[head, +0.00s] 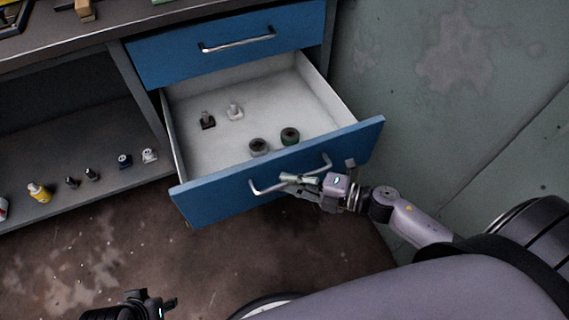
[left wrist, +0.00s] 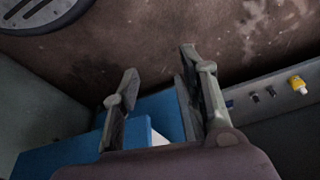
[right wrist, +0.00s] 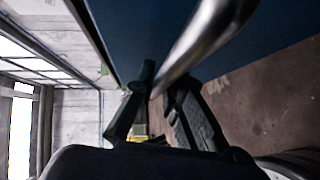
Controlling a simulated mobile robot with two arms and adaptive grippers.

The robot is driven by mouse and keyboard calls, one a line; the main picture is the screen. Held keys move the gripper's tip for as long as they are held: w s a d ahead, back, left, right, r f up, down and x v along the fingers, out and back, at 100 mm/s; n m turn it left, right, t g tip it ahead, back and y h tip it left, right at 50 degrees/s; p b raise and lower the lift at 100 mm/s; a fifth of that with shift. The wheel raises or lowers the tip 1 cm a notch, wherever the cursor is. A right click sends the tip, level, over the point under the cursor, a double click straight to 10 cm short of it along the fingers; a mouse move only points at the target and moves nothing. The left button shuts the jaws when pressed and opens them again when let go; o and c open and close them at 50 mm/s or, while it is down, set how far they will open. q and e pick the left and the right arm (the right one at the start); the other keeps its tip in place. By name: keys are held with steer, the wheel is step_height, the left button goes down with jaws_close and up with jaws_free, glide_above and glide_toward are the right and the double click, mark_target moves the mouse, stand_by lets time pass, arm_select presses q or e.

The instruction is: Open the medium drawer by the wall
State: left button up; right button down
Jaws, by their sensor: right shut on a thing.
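The medium drawer (head: 215,201) has a blue front and a pale interior, and it stands well pulled out under the closed upper drawer. Its silver bar handle (head: 265,187) runs across the front. My right gripper (head: 300,180) is shut on this handle near its middle. In the right wrist view the handle (right wrist: 200,45) passes between the fingers (right wrist: 160,100). My left gripper (head: 160,303) is at the bottom of the head view, away from the drawer. In the left wrist view its fingers (left wrist: 160,95) are apart with nothing between them.
The closed upper drawer (head: 230,42) is above. A low shelf (head: 85,180) at left holds a yellow bottle (head: 39,192) and small items. The wall (head: 450,100) is close at right.

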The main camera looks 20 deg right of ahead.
arm_select(q)
steer(key=shift+d+f, duration=0.1)
steer(key=shift+f, duration=1.1)
arm_select(e)
steer(key=shift+s, duration=1.35)
steer(key=c, duration=1.7)
jaws_free()
steer(key=shift+o, duration=0.2)
arm_select(q)
steer(key=shift+w, duration=0.1)
arm_select(e)
steer(key=shift+d, duration=0.1)
steer(key=v, duration=1.2)
arm_select(q)
steer(key=shift+d, duration=0.1)
